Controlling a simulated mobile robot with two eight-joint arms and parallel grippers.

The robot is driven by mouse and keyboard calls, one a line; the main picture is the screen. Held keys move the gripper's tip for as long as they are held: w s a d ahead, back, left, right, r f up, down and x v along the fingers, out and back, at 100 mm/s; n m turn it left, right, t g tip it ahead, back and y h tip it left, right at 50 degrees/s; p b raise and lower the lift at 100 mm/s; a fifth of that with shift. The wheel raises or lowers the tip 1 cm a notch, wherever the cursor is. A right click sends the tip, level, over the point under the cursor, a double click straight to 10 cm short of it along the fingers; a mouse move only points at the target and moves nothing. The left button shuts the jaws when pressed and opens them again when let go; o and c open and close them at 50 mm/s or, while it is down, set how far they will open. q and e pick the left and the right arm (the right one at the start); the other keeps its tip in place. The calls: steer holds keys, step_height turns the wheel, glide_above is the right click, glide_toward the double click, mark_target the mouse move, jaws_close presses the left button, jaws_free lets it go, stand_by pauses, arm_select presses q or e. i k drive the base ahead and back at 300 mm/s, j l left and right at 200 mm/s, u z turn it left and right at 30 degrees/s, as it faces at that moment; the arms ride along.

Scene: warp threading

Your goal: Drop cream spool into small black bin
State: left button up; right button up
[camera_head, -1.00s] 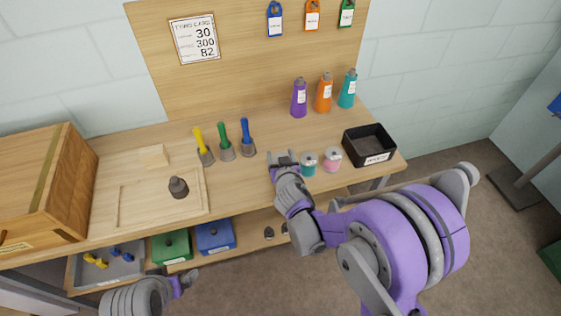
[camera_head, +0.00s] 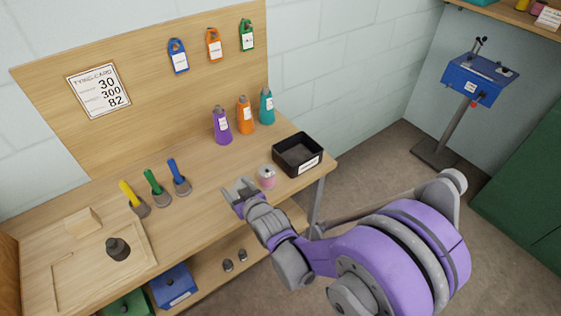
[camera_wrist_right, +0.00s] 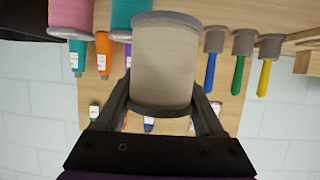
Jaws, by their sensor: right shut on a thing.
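The cream spool (camera_wrist_right: 165,62) fills the middle of the right wrist view, with dark flanges at both ends. My right gripper (camera_wrist_right: 155,110) is shut on it, one finger on each side. In the head view my right gripper (camera_head: 240,188) is over the front of the bench, left of the pink spool; the cream spool is not clearly visible there. The small black bin (camera_head: 281,164) stands at the bench's right end, open on top with a white label on its front. The gripper is left of the bin, apart from it. My left gripper is out of view.
The pink spool (camera_head: 267,178) stands between gripper and bin. A teal spool (camera_wrist_right: 130,14) shows in the wrist view. Yellow, green and blue-handled tools stand left.

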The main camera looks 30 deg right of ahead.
mark_target(302, 160)
steer(key=z, duration=1.3)
steer(key=i+j+z, duration=0.35)
steer(key=i+j, duration=0.2)
steer(key=i, duration=0.05)
